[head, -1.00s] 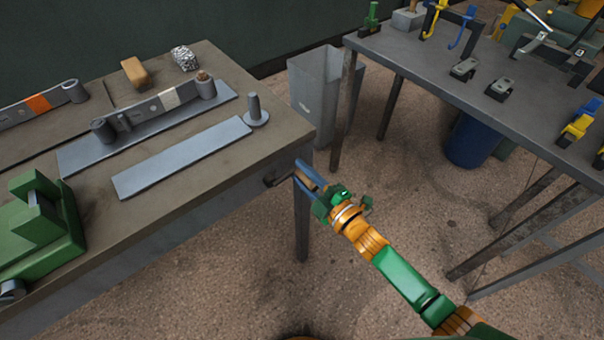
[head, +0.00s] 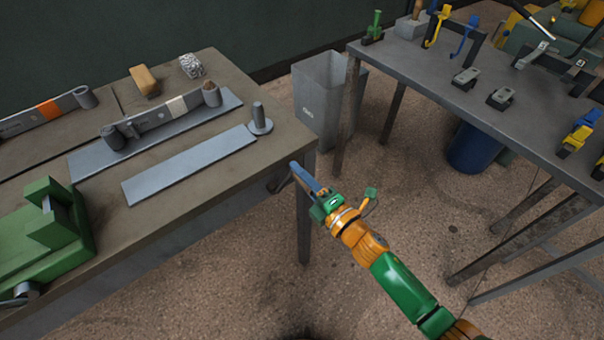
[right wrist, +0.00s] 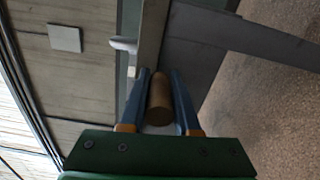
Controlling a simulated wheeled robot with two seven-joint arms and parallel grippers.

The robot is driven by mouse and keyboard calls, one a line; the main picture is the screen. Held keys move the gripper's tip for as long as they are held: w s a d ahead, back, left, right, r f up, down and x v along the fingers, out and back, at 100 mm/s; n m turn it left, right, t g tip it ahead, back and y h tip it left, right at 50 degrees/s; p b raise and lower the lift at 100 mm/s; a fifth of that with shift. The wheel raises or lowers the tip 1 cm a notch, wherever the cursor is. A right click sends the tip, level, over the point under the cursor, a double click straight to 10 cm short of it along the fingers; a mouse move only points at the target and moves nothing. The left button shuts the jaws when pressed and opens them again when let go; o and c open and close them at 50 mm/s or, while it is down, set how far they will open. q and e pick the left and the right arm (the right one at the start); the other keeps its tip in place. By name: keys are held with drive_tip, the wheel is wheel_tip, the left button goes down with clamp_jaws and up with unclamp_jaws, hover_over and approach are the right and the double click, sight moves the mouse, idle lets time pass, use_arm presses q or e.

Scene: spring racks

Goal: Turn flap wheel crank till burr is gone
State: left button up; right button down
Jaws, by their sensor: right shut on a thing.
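My right gripper (head: 302,174) is at the front right corner of the bench, by a dark crank (head: 279,184) under the bench top's edge. In the right wrist view, its two blue fingers (right wrist: 162,85) are shut on the crank's round wooden handle (right wrist: 160,98). In the head view the fingers hide most of that handle. A grey spring leaf (head: 158,115) with rolled eyes lies over a steel plate on the bench. A brownish cylinder (head: 211,94), perhaps the flap wheel, sits in its right eye. The burr is too small to make out. My left gripper is out of view.
The bench (head: 225,195) also holds a green vise (head: 45,235), a flat steel bar (head: 190,165), a round-based peg (head: 259,117) and a wooden block (head: 145,80). A grey bin (head: 320,105) stands behind the bench's right corner. Another table (head: 440,90) carries tools and clamps.

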drive_tip(key=shift+a+r, duration=0.1)
drive_tip(key=shift+a, duration=0.05)
drive_tip(key=c, duration=0.7)
unclamp_jaws()
drive_tip(key=shift+s+a, duration=0.1)
drive_tip(key=shift+s, duration=0.05)
drive_tip(key=shift+o, duration=0.2)
drive_tip(key=shift+s+d, duration=0.15)
drive_tip(key=shift+d, duration=0.1)
drive_tip(key=v, duration=0.6)
drive_tip(key=shift+s, duration=0.25)
drive_tip(key=shift+d, duration=0.2)
drive_tip(key=v, duration=0.8)
drive_tip(key=shift+s, duration=0.1)
